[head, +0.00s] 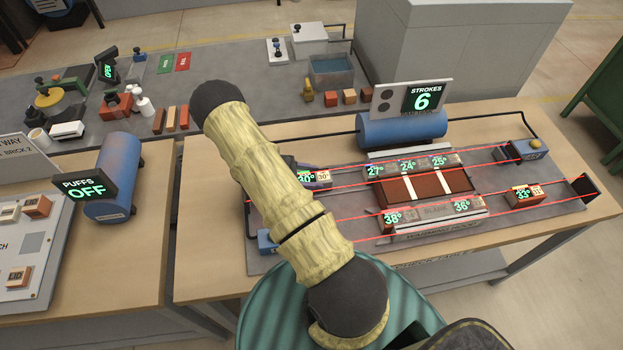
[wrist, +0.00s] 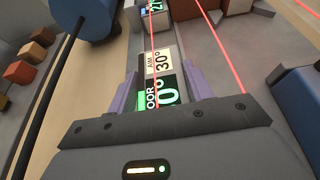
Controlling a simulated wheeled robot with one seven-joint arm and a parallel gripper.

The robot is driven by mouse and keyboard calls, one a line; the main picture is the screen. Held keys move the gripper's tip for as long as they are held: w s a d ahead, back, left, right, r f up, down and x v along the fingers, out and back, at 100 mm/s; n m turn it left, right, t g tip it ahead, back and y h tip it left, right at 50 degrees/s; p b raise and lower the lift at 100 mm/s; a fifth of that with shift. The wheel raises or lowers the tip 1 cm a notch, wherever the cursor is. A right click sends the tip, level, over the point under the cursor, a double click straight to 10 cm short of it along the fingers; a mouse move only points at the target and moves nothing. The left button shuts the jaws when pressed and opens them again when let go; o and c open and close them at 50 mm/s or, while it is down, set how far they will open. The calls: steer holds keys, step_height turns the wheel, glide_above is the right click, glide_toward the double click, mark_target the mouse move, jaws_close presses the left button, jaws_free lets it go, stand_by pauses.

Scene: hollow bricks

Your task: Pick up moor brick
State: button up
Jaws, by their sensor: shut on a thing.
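The moor brick is small, with a green display and a pale label marked "AIM 30°"; its name is partly cut off as "OOR" in the wrist view (wrist: 160,64). In the head view the brick (head: 324,178) is at the left end of the rear row on the bench rig, reading 30°. My gripper (wrist: 161,80) has its purple fingers on both sides of the brick, shut on it. In the head view my gripper (head: 302,167) is mostly hidden behind my arm. I cannot tell whether the brick is resting or lifted.
Red beams (head: 540,203) run across the rig beside the brick. Bricks reading 27°, 24° and 25° (head: 441,161) stand to its right around a brown block (head: 428,186). Another brick (head: 525,194) reads 33°. A blue tank (head: 400,130) with a "STROKES 6" sign (head: 422,98) stands behind.

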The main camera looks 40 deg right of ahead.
mark_target(311, 178)
step_height(311, 178, up, 9)
steer(key=shift+r+b, duration=0.1)
steer(key=shift+b, duration=1.05)
